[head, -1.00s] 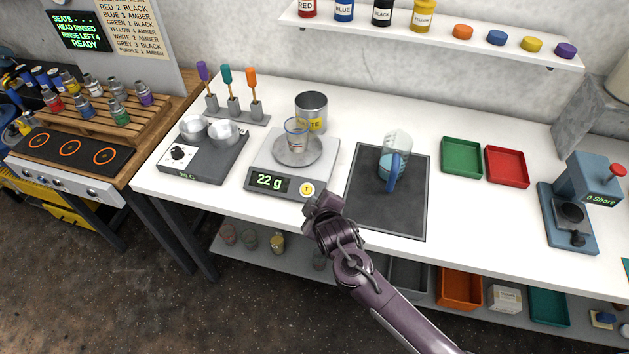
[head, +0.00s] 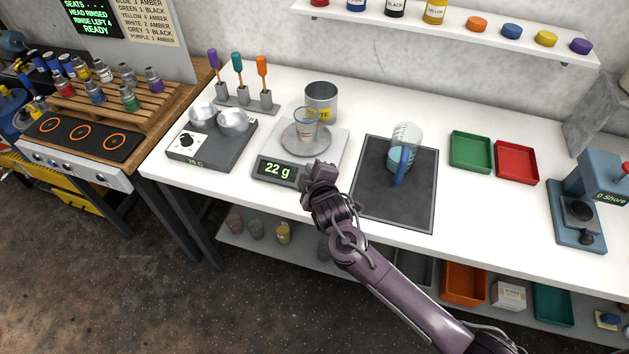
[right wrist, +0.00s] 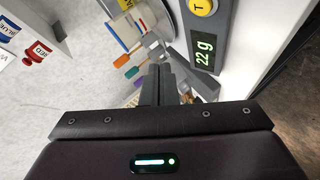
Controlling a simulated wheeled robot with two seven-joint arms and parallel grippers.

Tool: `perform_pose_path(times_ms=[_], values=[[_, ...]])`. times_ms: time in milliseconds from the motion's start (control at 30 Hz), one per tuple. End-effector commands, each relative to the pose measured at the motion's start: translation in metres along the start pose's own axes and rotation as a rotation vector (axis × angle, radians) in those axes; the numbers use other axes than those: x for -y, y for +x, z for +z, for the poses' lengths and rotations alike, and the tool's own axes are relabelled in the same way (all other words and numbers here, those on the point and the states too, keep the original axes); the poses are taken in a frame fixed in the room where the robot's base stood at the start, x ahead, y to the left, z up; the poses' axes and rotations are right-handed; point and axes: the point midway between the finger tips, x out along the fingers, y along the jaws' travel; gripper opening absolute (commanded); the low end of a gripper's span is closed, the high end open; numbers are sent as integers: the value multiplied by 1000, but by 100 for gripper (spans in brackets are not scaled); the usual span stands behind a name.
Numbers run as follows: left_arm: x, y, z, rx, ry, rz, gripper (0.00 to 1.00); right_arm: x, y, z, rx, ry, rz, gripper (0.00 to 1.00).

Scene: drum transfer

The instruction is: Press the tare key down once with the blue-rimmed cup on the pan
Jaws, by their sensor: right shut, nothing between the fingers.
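The blue-rimmed cup (head: 307,124), clear with faint markings, stands upright on the round pan (head: 296,146) of the scale (head: 262,155). It also shows in the right wrist view (right wrist: 124,28). The green display (head: 277,170) reads 22 g. My right gripper (head: 319,172) is shut and empty at the scale's front right corner. It hides the tare key in the head view. The yellow tare key (right wrist: 203,6) shows at the top edge of the right wrist view, apart from the fingers (right wrist: 166,85) in that picture. My left gripper is out of view.
A grey waste can (head: 321,97) stands close behind the cup. A hotplate with metal cups (head: 205,150) is left of the scale. A jug with a blue handle (head: 403,155) stands on the dark mat (head: 400,205) to the right. Green and red trays (head: 471,151) lie farther right.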

Motion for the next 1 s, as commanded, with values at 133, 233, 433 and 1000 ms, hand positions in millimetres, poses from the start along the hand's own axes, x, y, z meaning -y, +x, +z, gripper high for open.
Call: perform_pose_path(times_ms=[133,233,433,1000], values=[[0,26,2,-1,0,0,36,15,15,12,1,0,1,0],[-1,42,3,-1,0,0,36,23,26,20,1,0,0,0],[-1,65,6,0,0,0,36,35,44,32,1,1,0,0],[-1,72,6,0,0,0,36,38,52,38,0,1,0,0]])
